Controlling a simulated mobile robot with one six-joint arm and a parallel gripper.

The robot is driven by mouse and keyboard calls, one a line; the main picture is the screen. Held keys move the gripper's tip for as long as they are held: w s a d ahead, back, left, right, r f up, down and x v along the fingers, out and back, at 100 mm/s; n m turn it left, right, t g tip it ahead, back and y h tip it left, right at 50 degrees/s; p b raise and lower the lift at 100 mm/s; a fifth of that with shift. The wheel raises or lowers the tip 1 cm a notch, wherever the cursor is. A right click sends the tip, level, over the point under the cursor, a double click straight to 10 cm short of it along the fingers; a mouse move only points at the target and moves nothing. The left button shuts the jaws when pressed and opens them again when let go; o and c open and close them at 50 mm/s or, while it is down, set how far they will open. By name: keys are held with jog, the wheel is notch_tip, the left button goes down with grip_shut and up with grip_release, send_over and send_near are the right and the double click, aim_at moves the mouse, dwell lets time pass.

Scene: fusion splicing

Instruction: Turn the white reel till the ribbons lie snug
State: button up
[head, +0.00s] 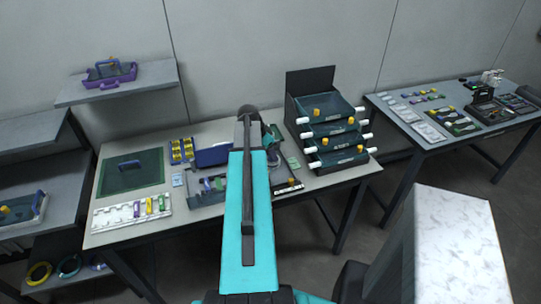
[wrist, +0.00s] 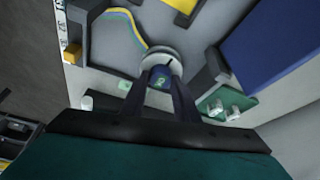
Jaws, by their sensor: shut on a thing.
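The white reel (wrist: 148,62) shows in the wrist view as a pale round disc with a blue, marked middle piece. My gripper (wrist: 161,80) reaches to it with both dark fingers and is shut on that middle piece. Coloured ribbons (wrist: 138,34), yellow, green and blue, curve over a grey surface and run to the reel's edge. How tightly they lie at the reel is too small to tell. In the head view my arm hides the reel and the gripper's fingertips.
Close to the reel in the wrist view are a dark post with an orange knob (wrist: 73,53), a blue block (wrist: 265,40) and a green board (wrist: 225,105) with white pieces. In the head view, a stack of dark trays (head: 335,130) stands right of my arm and a green mat (head: 131,172) lies left.

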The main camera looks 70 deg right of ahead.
jog(key=shift+s+n+h+b, duration=0.1)
jog(key=shift+n+h+b, duration=0.2)
jog(key=shift+n+b, duration=0.4)
jog(key=o, duration=1)
jog(key=shift+o, duration=0.2)
jog(key=shift+a+r, duration=0.2)
jog(key=shift+r, duration=0.2)
jog(key=b+v, duration=0.3)
jog(key=v, duration=1)
jog(key=shift+s, duration=0.15)
jog(key=shift+d+r, duration=0.1)
